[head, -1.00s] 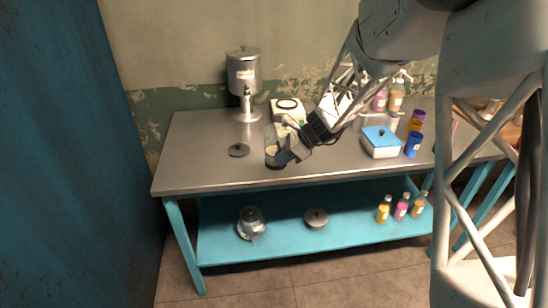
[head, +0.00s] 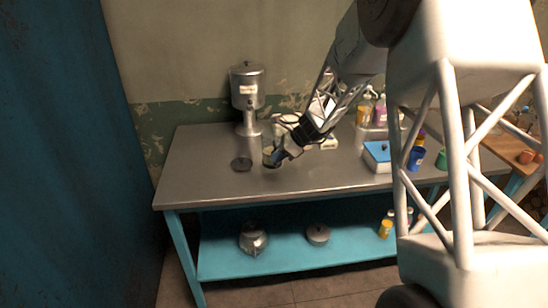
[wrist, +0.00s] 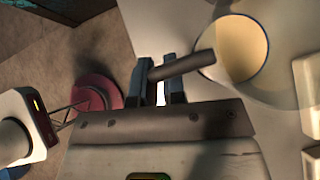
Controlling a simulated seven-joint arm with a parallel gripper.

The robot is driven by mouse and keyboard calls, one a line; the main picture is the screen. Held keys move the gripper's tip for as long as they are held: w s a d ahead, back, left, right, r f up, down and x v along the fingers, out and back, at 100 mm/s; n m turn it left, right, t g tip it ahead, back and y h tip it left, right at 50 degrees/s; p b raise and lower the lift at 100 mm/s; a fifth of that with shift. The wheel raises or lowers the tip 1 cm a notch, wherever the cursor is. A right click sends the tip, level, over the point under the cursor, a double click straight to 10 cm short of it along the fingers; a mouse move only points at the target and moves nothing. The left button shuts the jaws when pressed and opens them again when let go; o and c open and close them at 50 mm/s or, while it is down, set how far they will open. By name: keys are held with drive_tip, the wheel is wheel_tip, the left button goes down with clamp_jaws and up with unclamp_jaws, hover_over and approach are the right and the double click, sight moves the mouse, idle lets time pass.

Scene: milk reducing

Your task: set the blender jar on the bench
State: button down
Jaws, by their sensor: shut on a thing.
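The blender jar (wrist: 242,50) is a clear round vessel with cream-coloured contents, seen from above in the wrist view. Its dark handle (wrist: 185,66) sticks out between my gripper's fingers. My gripper (wrist: 163,88) is shut on that handle. In the head view, my gripper (head: 281,155) is at the jar's right side, and the jar (head: 267,155) is partly hidden by it. The jar is over the grey metal top of the bench (head: 220,187). I cannot tell whether its bottom touches the top.
A metal dispenser (head: 248,95) stands behind. A blue-lidded box (head: 377,156) and a blue cup (head: 416,158) stand to the right. The bench's front left is clear. Pots and bottles sit on the lower shelf (head: 285,248).

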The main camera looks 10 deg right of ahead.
drive_tip(key=shift+w+a+f, duration=0.1)
drive_tip(key=shift+w, duration=1.2)
drive_tip(key=shift+w+a+f, duration=0.1)
drive_tip(key=shift+w, duration=1.2)
drive_tip(key=shift+f, duration=1.8)
drive_tip(key=c, duration=1.2)
unclamp_jaws()
drive_tip(key=shift+f, duration=0.15)
drive_tip(key=shift+r, duration=0.2)
drive_tip(key=v, duration=1.2)
